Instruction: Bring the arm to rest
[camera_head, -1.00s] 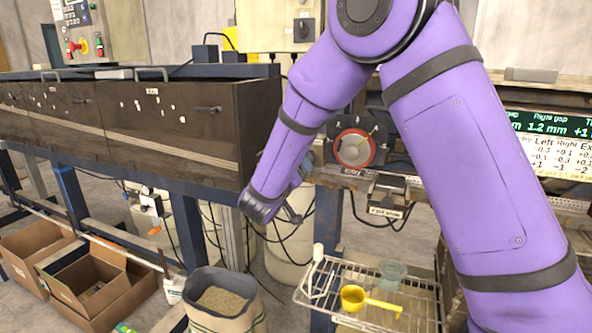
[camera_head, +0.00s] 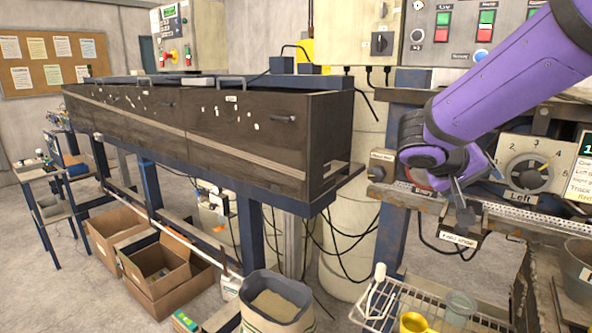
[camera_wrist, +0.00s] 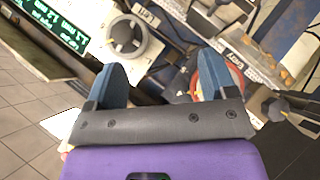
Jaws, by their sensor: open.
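My gripper shows in the wrist view (camera_wrist: 158,85) with its two blue fingers apart and nothing between them. In the head view my gripper (camera_head: 461,200) is at the end of my purple arm, at the right, in front of the machine's front rail. It points downward near the small labelled box (camera_head: 459,238). The arm covers part of the machine behind it. From the head view alone, I cannot tell whether the fingers touch anything.
A long dark machine housing (camera_head: 230,135) runs to the left. A wire rack (camera_head: 385,300) with a yellow scoop (camera_head: 413,323) and a clear cup (camera_head: 460,306) stands below my gripper.

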